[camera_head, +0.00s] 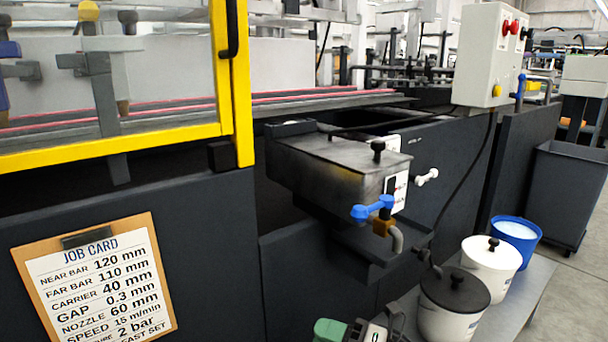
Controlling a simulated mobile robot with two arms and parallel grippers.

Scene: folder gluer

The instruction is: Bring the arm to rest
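Neither of my grippers shows in the head view, and no part of my arms can be made out. The folder gluer (170,240) fills the left and middle, with a dark body. A grey metal glue tank (330,165) with a black-knobbed lid juts out from its side. A valve with a blue handle (372,208) and a brass body sits at the tank's front, its handle lying roughly level.
A yellow-framed guard (243,90) stands upper left. A job card (95,280) hangs below it. A control box (488,55) is upper right. Lidded pots (490,268), a blue bucket (515,240) and a green-and-white device (345,331) sit low. A grey bin (565,195) stands right.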

